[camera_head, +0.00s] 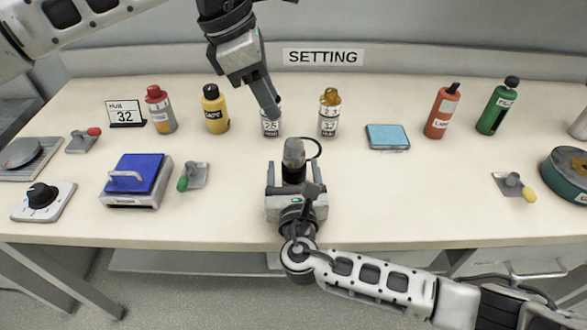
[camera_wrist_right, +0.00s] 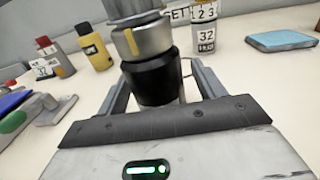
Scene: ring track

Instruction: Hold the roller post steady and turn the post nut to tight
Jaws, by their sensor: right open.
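An upright post with a grey top and black lower body, apparently the roller post (camera_head: 293,153), stands at the middle of the table. In the right wrist view, the post (camera_wrist_right: 155,78) has a silver collar with a yellow mark, apparently the post nut (camera_wrist_right: 146,42), below a darker grey top cut off by the frame. My right gripper (camera_head: 295,185) is open with its fingers on either side of the black body. My left gripper (camera_head: 273,110) points down behind the post, in front of a bottle labelled 25 (camera_head: 270,128); its finger gap is not visible.
A bottle labelled 32 (camera_head: 329,117) and a blue pad (camera_head: 387,137) stand behind right. Left are a yellow bottle (camera_head: 215,112), a red-capped bottle (camera_head: 161,113), a 32 card (camera_head: 125,114) and a blue-topped block (camera_head: 134,181).

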